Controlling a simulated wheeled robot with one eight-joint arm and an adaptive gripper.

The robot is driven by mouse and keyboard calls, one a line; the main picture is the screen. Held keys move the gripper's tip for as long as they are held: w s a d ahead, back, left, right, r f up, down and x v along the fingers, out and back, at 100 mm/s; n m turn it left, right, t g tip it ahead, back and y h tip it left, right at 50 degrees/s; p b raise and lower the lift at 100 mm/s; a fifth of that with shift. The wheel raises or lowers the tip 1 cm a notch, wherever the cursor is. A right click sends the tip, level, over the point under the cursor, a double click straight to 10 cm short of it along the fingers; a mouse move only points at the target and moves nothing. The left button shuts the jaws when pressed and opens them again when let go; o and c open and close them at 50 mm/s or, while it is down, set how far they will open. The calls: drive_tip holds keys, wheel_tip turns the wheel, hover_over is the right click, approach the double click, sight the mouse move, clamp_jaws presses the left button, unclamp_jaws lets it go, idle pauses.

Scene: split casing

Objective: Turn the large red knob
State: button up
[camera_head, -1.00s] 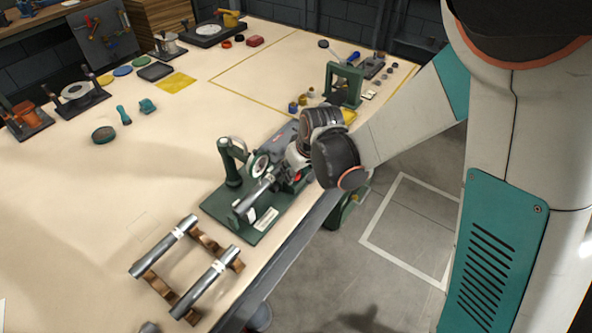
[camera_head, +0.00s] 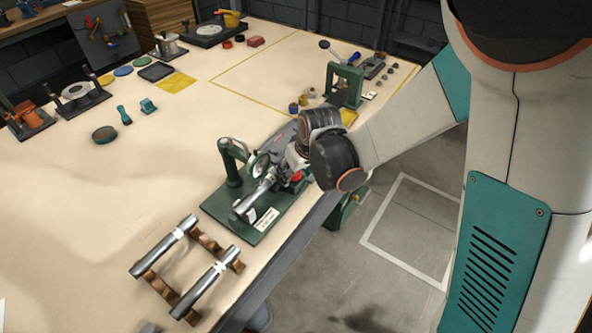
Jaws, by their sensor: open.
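A small patch of red (camera_head: 297,177), which looks like the red knob, shows on the dark green fixture (camera_head: 222,207) near the table's front edge. Most of it is hidden behind my wrist. The fixture also carries a round gauge-like disc (camera_head: 259,165), a green upright post and a silver cylinder (camera_head: 256,196) lying at an angle. My gripper (camera_head: 287,172) is at the fixture's right end, close beside the red part, and open. Its fingers are small and partly covered, so I cannot tell whether they touch or surround the knob.
Two silver bars (camera_head: 204,284) lie on brown supports in front of the fixture. A green press-like frame (camera_head: 345,83) stands behind my wrist. The table edge runs just right of the fixture.

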drive_tip(key=v, duration=1.2)
drive_tip(key=shift+s, duration=0.1)
drive_tip(key=s+d+r+m+t+h, duration=0.1)
drive_tip(key=s+d+r+m, duration=0.1)
drive_tip(key=s+d+r, duration=0.2)
drive_tip(key=s+d+r+m+t+h, duration=0.1)
drive_tip(key=s+d+r+m+t, duration=0.1)
drive_tip(key=s+d, duration=0.9)
drive_tip(key=shift+s+r+m, duration=0.4)
drive_tip(key=shift+r+m, duration=0.3)
drive_tip(key=shift+r, duration=0.15)
drive_tip(key=shift+d, duration=0.15)
idle(0.7)
